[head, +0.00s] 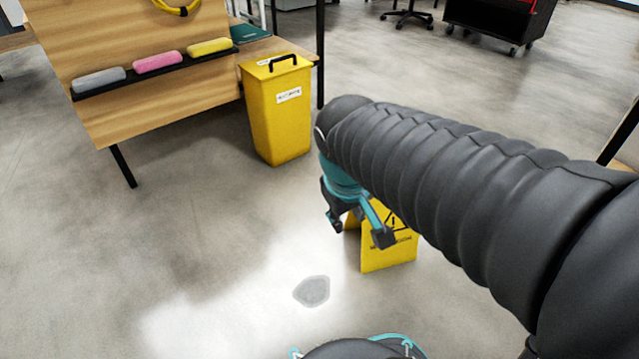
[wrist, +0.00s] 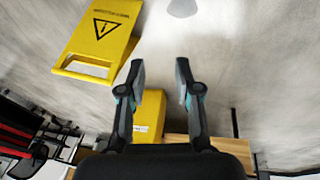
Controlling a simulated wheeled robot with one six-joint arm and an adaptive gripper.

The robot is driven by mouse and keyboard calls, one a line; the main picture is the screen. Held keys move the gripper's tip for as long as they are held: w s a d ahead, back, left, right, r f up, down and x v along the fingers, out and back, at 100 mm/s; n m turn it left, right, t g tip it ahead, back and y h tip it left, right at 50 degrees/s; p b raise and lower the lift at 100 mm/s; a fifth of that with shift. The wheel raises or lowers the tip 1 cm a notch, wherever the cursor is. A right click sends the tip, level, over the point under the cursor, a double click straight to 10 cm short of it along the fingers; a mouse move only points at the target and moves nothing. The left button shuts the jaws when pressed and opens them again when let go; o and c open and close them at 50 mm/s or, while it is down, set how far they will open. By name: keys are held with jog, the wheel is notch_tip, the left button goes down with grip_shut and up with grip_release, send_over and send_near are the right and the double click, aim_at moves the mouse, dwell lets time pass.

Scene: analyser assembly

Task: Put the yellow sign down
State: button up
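The yellow sign (head: 390,257) is a folding caution sign with a black warning triangle. It appears to stand upright on the floor, partly hidden behind my gripper and arm in the head view. In the wrist view the yellow sign (wrist: 88,38) appears upside down at upper left, outside the finger gap, with a slot at its top edge. My gripper (head: 360,230) is in front of the sign in the head view. In the wrist view my gripper (wrist: 161,75) has its fingers spread with nothing between them. The sign and fingers look apart.
A grey wet-looking patch (head: 312,291) lies on the floor left of the sign. A yellow bin (head: 280,115) stands beyond it, beside a wooden bench (head: 130,110) with coloured rolls on a rail. Floor at the left is clear. A dark trolley (head: 497,20) stands far back.

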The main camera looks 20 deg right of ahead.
jog(key=s+a+t, duration=0.1)
jog(key=s+r+m+t+y, duration=0.1)
jog(key=s+a+r, duration=0.1)
jog(key=s, duration=0.1)
jog(key=shift+a+r+m+t+y, duration=0.25)
jog(key=shift+a+m+t+y, duration=0.05)
jog(key=shift+a+m+t, duration=0.1)
